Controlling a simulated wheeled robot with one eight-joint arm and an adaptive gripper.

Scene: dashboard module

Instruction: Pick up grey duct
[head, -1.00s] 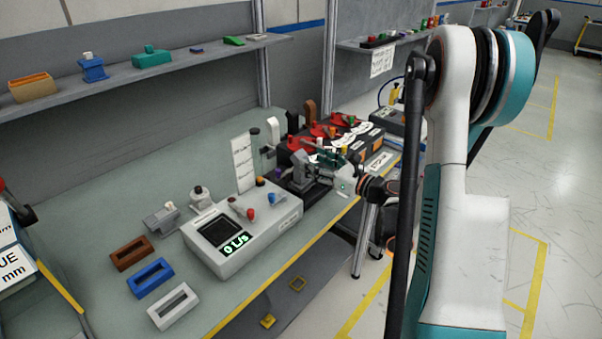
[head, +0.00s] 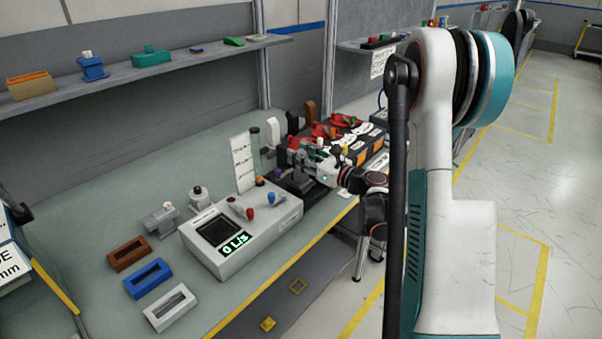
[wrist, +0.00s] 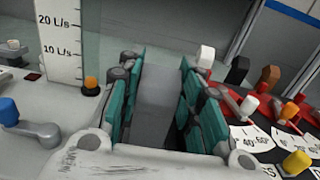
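A plain grey block, which looks like the grey duct (wrist: 160,100), lies between the teal finger pads of my gripper (wrist: 158,112) in the wrist view. The pads stand apart on its left and right, and a dark gap shows near the right pads. I cannot tell whether the left pads touch it. In the head view my gripper (head: 303,163) is low over the back right of the bench, just beyond the meter box, and mostly hides the duct.
A white meter box (head: 245,235) with coloured knobs stands left of my gripper. Black and red valve units (head: 345,145) stand close on the right. A white scale card (head: 243,162) stands upright nearby. Brown, blue and white frames (head: 170,307) lie at the front left.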

